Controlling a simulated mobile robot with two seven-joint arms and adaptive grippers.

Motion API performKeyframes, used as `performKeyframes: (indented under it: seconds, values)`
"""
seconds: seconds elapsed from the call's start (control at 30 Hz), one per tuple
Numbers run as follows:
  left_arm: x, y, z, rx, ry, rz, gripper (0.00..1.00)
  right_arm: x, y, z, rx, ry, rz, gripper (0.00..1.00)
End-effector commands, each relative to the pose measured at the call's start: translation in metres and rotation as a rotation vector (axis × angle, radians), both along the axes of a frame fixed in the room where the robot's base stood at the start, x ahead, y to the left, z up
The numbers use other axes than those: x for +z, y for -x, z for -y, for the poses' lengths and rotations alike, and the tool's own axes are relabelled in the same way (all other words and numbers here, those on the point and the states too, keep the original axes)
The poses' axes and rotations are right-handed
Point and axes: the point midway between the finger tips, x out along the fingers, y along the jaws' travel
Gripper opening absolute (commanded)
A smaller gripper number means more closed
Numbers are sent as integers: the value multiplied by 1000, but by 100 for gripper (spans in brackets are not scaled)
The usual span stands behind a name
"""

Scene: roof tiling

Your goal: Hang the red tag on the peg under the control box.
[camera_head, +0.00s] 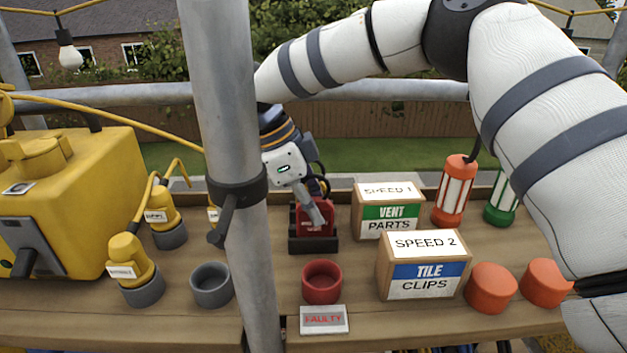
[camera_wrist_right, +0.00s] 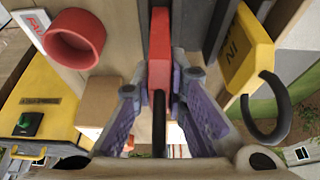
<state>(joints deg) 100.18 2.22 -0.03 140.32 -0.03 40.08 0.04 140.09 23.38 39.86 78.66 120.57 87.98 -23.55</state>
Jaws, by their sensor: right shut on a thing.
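The red tag (camera_head: 316,222) stands upright at the black stand (camera_head: 313,244), behind the red cup. My right gripper (camera_head: 318,208) reaches down to it from above. In the right wrist view the red tag (camera_wrist_right: 160,50) lies edge-on between the purple fingers of my right gripper (camera_wrist_right: 161,100), which is shut on it. A dark bar, perhaps its loop, runs from it between the fingers. A yellow box with a green knob (camera_wrist_right: 35,118) shows at the left of that view; I cannot tell if it is the control box. I cannot make out a peg. My left gripper is not in view.
A metal pole (camera_head: 225,110) rises left of the stand. A red cup (camera_head: 322,282) and the FAULTY card (camera_head: 324,319) are in front. Right are the VENT PARTS box (camera_head: 386,212) and TILE CLIPS box (camera_head: 423,266). A big yellow machine (camera_head: 75,190) stands left.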

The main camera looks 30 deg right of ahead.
Motion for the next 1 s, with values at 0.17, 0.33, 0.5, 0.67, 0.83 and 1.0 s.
performKeyframes:
  seconds: [0.17, 0.33, 0.5, 0.67, 0.83, 1.0]
  values:
    - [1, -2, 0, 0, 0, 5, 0, -11, 0, 0, 0, -1, 3, 0]
    - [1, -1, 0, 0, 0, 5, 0, -12, 0, 0, 0, -1, 3, 0]
    - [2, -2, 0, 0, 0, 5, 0, -16, 1, 0, 0, -1, 2, 0]
    - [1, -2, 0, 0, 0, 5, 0, -15, 0, 0, 0, -1, 2, 33]
    - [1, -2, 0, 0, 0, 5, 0, -15, 0, 0, -1, -1, 2, 33]
    - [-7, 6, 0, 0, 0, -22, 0, -20, 0, 0, 1, 0, -3, 33]
